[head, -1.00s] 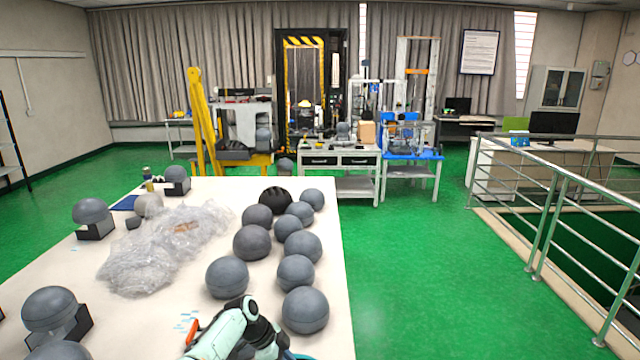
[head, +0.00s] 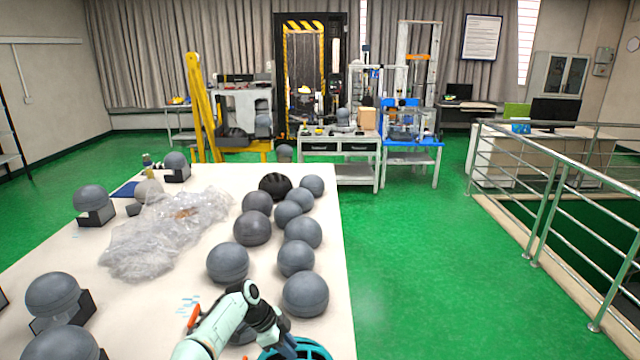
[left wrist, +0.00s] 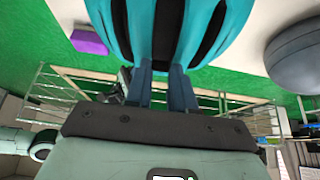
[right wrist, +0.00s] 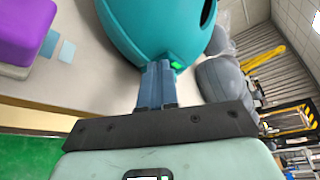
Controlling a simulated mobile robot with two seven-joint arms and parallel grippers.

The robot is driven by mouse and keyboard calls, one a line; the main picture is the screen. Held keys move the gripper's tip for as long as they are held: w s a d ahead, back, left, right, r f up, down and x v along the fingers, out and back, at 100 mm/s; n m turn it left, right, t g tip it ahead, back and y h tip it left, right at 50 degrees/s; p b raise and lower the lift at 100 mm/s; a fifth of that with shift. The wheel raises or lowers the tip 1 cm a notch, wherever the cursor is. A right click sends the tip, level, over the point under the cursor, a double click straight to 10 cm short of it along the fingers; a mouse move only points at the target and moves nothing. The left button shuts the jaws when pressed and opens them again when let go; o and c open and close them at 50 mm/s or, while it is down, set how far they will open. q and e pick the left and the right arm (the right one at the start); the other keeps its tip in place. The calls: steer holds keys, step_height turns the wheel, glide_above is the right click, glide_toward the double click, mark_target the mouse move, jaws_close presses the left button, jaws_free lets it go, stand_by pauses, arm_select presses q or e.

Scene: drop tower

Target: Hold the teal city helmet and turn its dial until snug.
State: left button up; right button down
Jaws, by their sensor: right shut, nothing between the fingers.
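The teal helmet (head: 300,349) with dark vents shows at the bottom edge of the head view, partly cut off. In the left wrist view the helmet (left wrist: 205,25) fills the top middle. My left gripper (left wrist: 162,72) has its two fingers a little apart, with the helmet's edge at their tips; it appears shut on it. In the right wrist view my right gripper (right wrist: 158,68) is shut and empty, its tips close to the helmet's edge. A small bright green part (right wrist: 176,65), perhaps the dial, shows beside those tips. I cannot tell whether they touch it.
Several grey headforms (head: 305,293) stand on the white table (head: 200,335), with a black helmet (head: 275,187) behind them. Clear plastic wrap (head: 150,245) lies mid-table. A purple block (right wrist: 25,30) shows in the right wrist view. Railings (head: 550,200) stand at the right; green floor between is clear.

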steer(key=shift+w+d, duration=0.1)
steer(key=shift+d, duration=0.05)
stand_by(0.5)
steer(key=shift+s+r, duration=0.2)
steer(key=shift+s, duration=0.15)
steer(key=d, duration=0.6)
steer(key=shift+w+f, duration=0.1)
steer(key=shift+w, duration=0.05)
steer(key=shift+g, duration=0.3)
steer(key=shift+a, duration=3)
steer(key=shift+w+f, duration=0.25)
steer(key=shift+w, duration=0.25)
